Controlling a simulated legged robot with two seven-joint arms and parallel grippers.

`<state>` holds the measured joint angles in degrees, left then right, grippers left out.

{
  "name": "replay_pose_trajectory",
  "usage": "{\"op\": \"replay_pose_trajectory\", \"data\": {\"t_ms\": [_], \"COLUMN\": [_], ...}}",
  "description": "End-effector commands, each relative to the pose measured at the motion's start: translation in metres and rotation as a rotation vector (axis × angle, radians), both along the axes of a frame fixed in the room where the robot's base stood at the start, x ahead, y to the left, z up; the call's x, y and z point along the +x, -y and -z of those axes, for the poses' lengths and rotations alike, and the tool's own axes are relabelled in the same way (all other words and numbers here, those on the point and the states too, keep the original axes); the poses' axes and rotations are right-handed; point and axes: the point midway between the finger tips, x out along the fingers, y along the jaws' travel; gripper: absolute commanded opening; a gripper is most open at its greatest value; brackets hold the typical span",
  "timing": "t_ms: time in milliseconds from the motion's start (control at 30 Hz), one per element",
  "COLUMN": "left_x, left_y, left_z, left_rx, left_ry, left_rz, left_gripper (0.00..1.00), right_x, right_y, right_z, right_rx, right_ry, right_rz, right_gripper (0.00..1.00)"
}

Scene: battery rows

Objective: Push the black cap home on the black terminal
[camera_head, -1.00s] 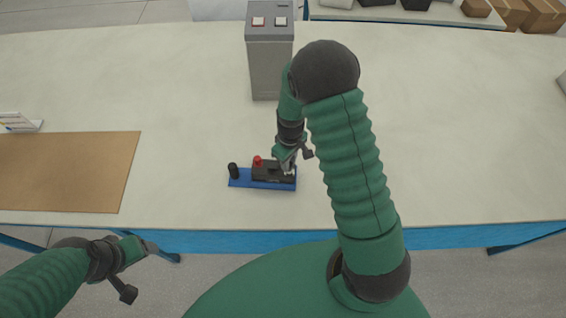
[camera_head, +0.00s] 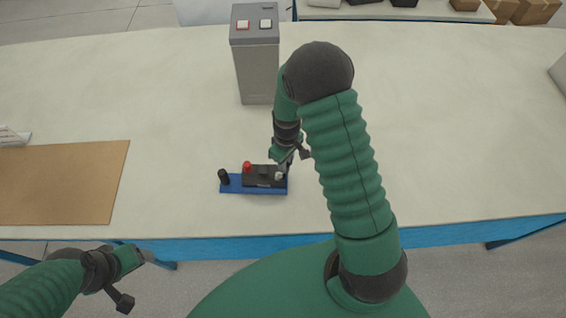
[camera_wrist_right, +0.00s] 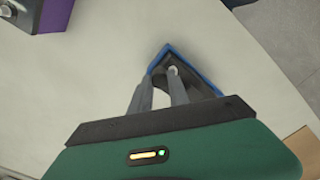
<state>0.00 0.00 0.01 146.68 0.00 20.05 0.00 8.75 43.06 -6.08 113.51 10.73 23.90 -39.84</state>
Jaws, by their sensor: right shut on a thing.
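The dark battery (camera_head: 263,178) lies on a blue tray (camera_head: 238,188) near the table's front edge. A red cap (camera_head: 247,166) stands on its left part. My right gripper (camera_head: 282,173) reaches down at the battery's right end, shut on the black cap, which the fingers mostly hide. In the right wrist view my right gripper (camera_wrist_right: 162,78) is over the tray's corner, with a small whitish spot at one fingertip. The black terminal is hidden, so I cannot tell how the cap sits. My left gripper (camera_head: 140,258) is off the table's front edge; its jaws are too small to judge.
A black upright cylinder (camera_head: 224,177) stands at the tray's left end. A grey box (camera_head: 257,70) with two buttons stands behind. A brown mat (camera_head: 65,185) lies at left.

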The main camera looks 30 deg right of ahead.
Motion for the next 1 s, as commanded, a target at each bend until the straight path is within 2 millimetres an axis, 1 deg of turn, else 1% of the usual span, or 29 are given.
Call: {"op": "replay_pose_trajectory", "data": {"t_ms": [367,733,1000], "left_x": [0.0,0.0,0.0], "left_y": [0.0,0.0,0.0], "left_z": [0.004,0.004,0.005], "left_rx": [0.0,0.0,0.0], "left_ry": [0.0,0.0,0.0], "left_rz": [0.0,0.0,0.0], "left_gripper": [0.7,0.7,0.7], "right_x": [0.001,0.001,0.001], "right_y": [-0.014,-0.012,-0.016], "right_z": [0.006,0.009,0.009], "right_rx": [-0.005,-0.001,-0.002], "right_ry": [0.001,0.001,0.001], "right_rz": [-0.003,-0.001,-0.002], "right_gripper": [0.0,0.0,0.0]}}
